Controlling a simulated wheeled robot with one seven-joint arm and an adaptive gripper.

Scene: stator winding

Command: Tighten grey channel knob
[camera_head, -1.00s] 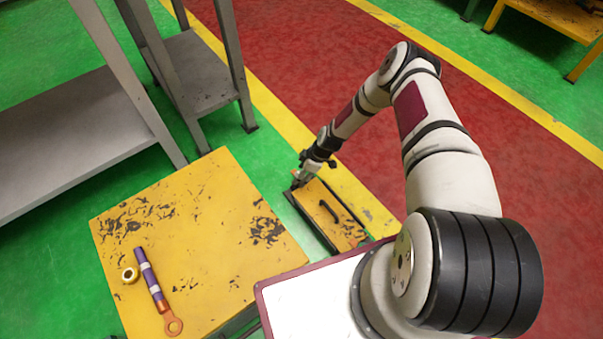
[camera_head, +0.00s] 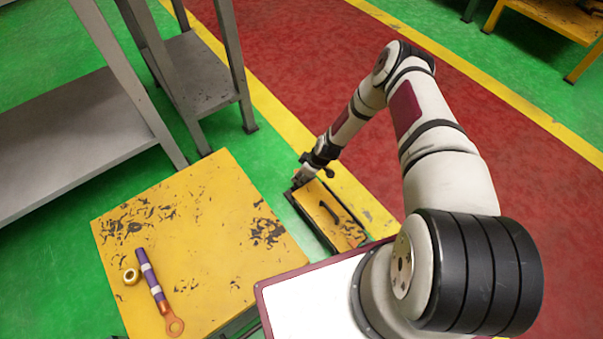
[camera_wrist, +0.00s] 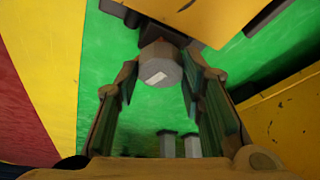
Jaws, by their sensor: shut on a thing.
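The grey knob (camera_wrist: 160,68) is a short cylinder with a small white mark on its face. In the wrist view it sits between the fingertips of my gripper (camera_wrist: 159,80), which is shut on it. The knob is at the edge of a grey bracket-like part against a yellow surface. In the head view my gripper (camera_head: 299,182) is at the far left corner of a low yellow unit (camera_head: 345,230) with a black handle. The knob cannot be made out there.
A worn yellow table (camera_head: 190,230) stands left of the unit. On it are a purple-handled tool (camera_head: 150,272) with a copper ring end and a brass ring (camera_head: 130,276). Grey shelving (camera_head: 75,125) stands at the back left. Red floor lies open behind my arm.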

